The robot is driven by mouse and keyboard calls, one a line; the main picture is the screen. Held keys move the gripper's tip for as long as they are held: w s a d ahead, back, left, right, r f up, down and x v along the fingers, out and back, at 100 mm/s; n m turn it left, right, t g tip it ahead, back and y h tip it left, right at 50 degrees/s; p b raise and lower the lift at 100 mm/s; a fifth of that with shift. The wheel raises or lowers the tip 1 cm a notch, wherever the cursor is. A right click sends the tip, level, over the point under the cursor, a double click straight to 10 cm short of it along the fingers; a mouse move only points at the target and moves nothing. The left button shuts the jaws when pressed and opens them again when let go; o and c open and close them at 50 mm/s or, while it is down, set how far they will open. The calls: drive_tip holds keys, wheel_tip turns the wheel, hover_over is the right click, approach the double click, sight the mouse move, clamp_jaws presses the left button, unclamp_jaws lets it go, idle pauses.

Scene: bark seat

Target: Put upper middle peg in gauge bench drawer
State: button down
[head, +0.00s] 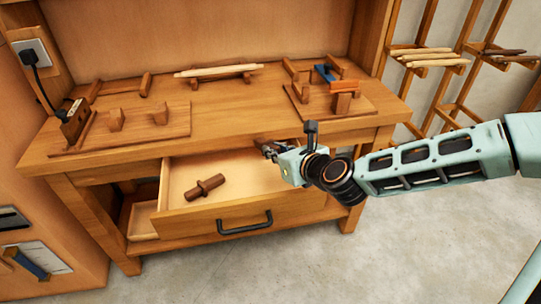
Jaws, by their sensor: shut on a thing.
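The gauge bench drawer (172,228) is pulled out below the bench top, with a black handle on its front. A dark brown peg with a thicker middle (205,187) lies on the drawer floor, left of my gripper. My gripper (266,150) is at the drawer's back right, just below the bench top's front edge. It is shut on a small dark brown piece, mostly hidden by the fingers, too small to identify surely as the upper middle peg. The peg on the drawer floor is apart from my gripper.
The bench top (240,112) overhangs the drawer. It carries a left board with blocks (135,127), pale sticks on a rest (218,71) and a right board with blocks (330,103). A wall rack with sticks (430,57) stands right. The floor in front is clear.

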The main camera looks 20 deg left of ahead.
drive_tip(key=shift+a+f, duration=0.15)
drive_tip(key=shift+f, duration=0.1)
drive_tip(key=shift+f+b, duration=3.7)
drive_tip(key=shift+f, duration=0.35)
drive_tip(key=c, duration=1.8)
unclamp_jaws()
drive_tip(key=shift+s, duration=0.1)
drive_tip(key=v, duration=0.7)
drive_tip(key=shift+d, duration=0.25)
